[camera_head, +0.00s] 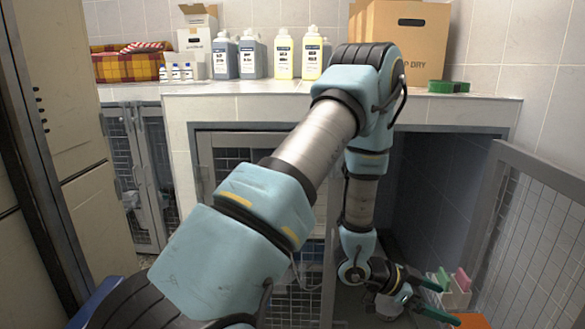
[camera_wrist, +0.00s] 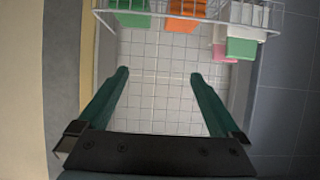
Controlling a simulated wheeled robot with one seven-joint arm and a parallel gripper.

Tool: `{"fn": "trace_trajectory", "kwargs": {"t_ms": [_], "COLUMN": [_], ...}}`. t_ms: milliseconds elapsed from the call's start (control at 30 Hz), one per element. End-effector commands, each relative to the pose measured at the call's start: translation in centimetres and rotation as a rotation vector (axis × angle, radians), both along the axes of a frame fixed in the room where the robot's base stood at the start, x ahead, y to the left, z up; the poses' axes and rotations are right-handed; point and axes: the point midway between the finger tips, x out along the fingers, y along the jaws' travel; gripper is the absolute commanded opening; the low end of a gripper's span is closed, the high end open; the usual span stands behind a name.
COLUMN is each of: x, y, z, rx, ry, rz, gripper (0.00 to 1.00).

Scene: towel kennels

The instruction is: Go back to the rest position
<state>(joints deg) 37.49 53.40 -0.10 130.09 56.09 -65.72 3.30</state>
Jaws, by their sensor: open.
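My gripper (camera_head: 437,300) is low at the right in the head view, at the front of an open kennel bay (camera_head: 430,190) under the counter. Its two green fingers point right, towards a small white holder (camera_head: 455,296) with green and pink items. In the wrist view my gripper (camera_wrist: 159,74) has its fingers spread wide with nothing between them. A pale tiled surface shows beyond the gap. My arm reaches over the counter front and bends down to the gripper, hiding part of the kennel fronts.
A mesh door (camera_head: 535,235) stands open at the right. The tiled counter (camera_head: 250,88) carries bottles, a cardboard box (camera_head: 408,35) and a green roll (camera_head: 448,87). In the wrist view a white wire rack (camera_wrist: 190,17) with green and orange items lies ahead of the fingers.

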Motion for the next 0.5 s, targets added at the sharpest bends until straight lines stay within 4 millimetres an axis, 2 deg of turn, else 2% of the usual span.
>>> {"fn": "trace_trajectory", "kwargs": {"t_ms": [33, 333, 500], "x": [0.9, 5.0, 8.4], "y": [0.4, 2.9, 6.0], "z": [0.3, 1.1, 2.1], "rx": [0.013, 0.120, 0.215], "ry": [-0.011, -0.047, -0.066], "rz": [0.024, 0.156, 0.286], "gripper": [1.00, 1.00, 1.00]}}
